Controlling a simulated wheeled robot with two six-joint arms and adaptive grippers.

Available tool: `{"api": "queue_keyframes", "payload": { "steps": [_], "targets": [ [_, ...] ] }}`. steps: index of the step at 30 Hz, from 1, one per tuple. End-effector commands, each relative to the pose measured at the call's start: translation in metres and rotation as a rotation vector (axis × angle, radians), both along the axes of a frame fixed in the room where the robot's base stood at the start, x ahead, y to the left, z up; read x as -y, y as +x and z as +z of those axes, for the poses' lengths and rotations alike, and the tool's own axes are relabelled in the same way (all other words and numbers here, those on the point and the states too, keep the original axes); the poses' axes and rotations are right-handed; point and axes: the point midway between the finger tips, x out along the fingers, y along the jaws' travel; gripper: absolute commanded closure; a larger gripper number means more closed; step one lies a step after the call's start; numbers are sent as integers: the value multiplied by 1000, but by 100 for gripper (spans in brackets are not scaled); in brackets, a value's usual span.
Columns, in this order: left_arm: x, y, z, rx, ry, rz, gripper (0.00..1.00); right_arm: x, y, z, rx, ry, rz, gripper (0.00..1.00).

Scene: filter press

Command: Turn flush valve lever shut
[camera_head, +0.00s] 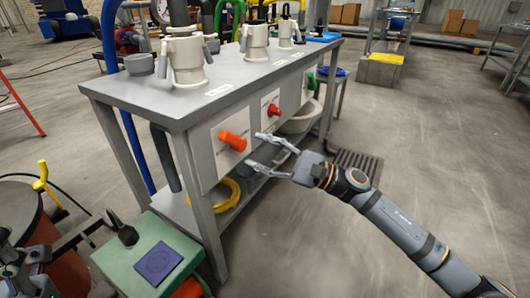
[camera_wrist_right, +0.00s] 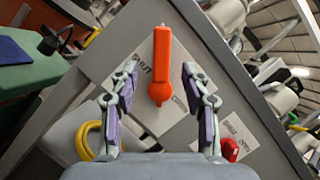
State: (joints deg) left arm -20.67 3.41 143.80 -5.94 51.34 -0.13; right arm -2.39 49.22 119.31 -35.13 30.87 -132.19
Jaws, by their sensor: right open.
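An orange lever (camera_head: 233,140) sticks out from a white plate on the bench's side, nearest to me. A red lever (camera_head: 273,110) and a green lever (camera_head: 311,81) sit farther along. I cannot read which label says flush. My right gripper (camera_head: 257,151) is open and empty, facing the orange lever from the right. In the right wrist view the orange lever (camera_wrist_right: 160,60) stands between the open fingers (camera_wrist_right: 160,84), with a gap on both sides. The red lever (camera_wrist_right: 230,150) is at the lower right there. A grey part of my left gripper (camera_head: 28,258) shows at the lower left edge.
The grey bench (camera_head: 240,92) carries several pale vessels (camera_head: 187,58). A yellow hose coil (camera_head: 228,196) and a white basin (camera_head: 300,120) are below. A green box (camera_head: 140,255) stands at the front left.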

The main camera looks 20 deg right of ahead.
Motion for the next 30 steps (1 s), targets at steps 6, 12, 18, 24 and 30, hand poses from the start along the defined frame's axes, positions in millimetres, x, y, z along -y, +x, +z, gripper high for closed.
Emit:
{"api": "queue_keyframes", "payload": {
  "steps": [6, 12, 18, 24, 30],
  "targets": [
    [0, 0, 0, 0, 0, 0, 60, 7, -4, -3, -5, 0, -4, 53],
    [0, 0, 0, 0, 0, 0, 60, 8, -4, -2, -5, 1, -5, 53],
    [0, 0, 0, 0, 0, 0, 60, 8, -4, -2, -4, 2, -5, 53],
    [-2, 10, 8, -50, -6, 2, 60, 6, -6, 7, -104, 114, 12, 53],
    [-11, 75, 21, -387, -45, 11, 60, 5, -14, 47, -744, 893, 194, 53]
  ]
}}
